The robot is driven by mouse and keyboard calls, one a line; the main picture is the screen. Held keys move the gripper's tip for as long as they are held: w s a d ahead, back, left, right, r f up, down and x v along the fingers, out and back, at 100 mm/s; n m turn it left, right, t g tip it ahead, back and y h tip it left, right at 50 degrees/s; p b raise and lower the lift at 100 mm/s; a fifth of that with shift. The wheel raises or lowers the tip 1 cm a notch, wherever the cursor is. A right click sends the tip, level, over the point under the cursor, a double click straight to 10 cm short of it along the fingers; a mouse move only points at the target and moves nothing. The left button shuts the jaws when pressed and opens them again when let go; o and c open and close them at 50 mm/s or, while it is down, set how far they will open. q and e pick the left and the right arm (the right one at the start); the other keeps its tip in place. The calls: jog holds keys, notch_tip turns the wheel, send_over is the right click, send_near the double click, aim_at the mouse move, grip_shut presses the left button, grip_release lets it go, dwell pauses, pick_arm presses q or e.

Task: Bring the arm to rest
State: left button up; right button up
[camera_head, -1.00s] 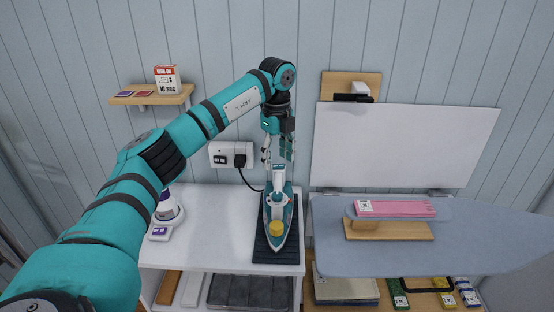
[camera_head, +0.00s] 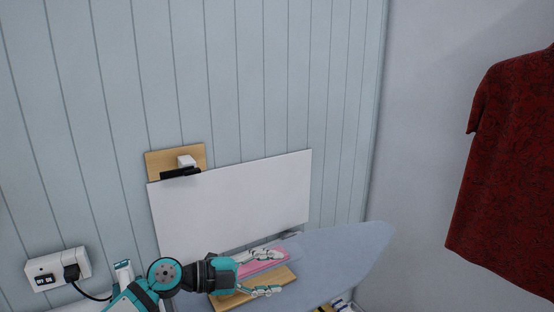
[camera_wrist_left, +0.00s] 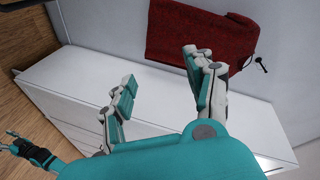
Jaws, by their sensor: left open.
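My left arm comes in at the bottom of the head view. My left gripper (camera_head: 268,272) points right, open and empty, in front of the ironing board (camera_head: 350,262) in that view. In the left wrist view its two fingers (camera_wrist_left: 160,85) stand wide apart with nothing between them. Behind them are a long white surface (camera_wrist_left: 75,80) and a dark red garment (camera_wrist_left: 190,38). Another gripper (camera_wrist_left: 28,148) shows small at the left edge of the wrist view; its jaw state is unclear. My right gripper is not in the head view.
A dark red patterned shirt (camera_head: 510,160) hangs at the right. A white board (camera_head: 235,200) and a small wooden shelf (camera_head: 160,163) are on the wall. A pink item on a wooden sleeve board (camera_head: 232,299) sits on the ironing board. A socket (camera_head: 45,265) is at lower left.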

pick_arm(q)
notch_tip(320, 180, up, 4)
jog(key=s+a+n+t, duration=0.1)
jog(key=a+n+t, duration=0.2)
jog(key=n+t, duration=0.8)
jog(key=s+a+f+n+y, duration=0.4)
jog(key=a+f+n+y, duration=0.2)
jog(key=a+f+y, duration=0.15)
jog(key=s+a+f+n+y, duration=0.3)
jog(key=a+f+n+y, duration=0.3)
jog(key=n+y, duration=0.15)
jog(key=s+a+f+g, duration=0.1)
jog(key=s+f+g, duration=0.55)
jog(key=s, duration=0.65)
jog(key=s+a+f+g, duration=0.1)
jog(key=s+f+g, duration=0.55)
jog(key=s, duration=0.55)
notch_tip(320, 180, down, 28)
jog(key=s+b, duration=0.1)
jog(key=s, duration=0.1)
jog(key=s+a+f+g+b, duration=0.1)
jog(key=s+a+f, duration=0.2)
jog(key=s+f, duration=1.3)
jog(key=shift+s+a+f+g, duration=0.15)
jog(key=shift+f+g, duration=0.25)
jog(key=shift+f, duration=0.1)
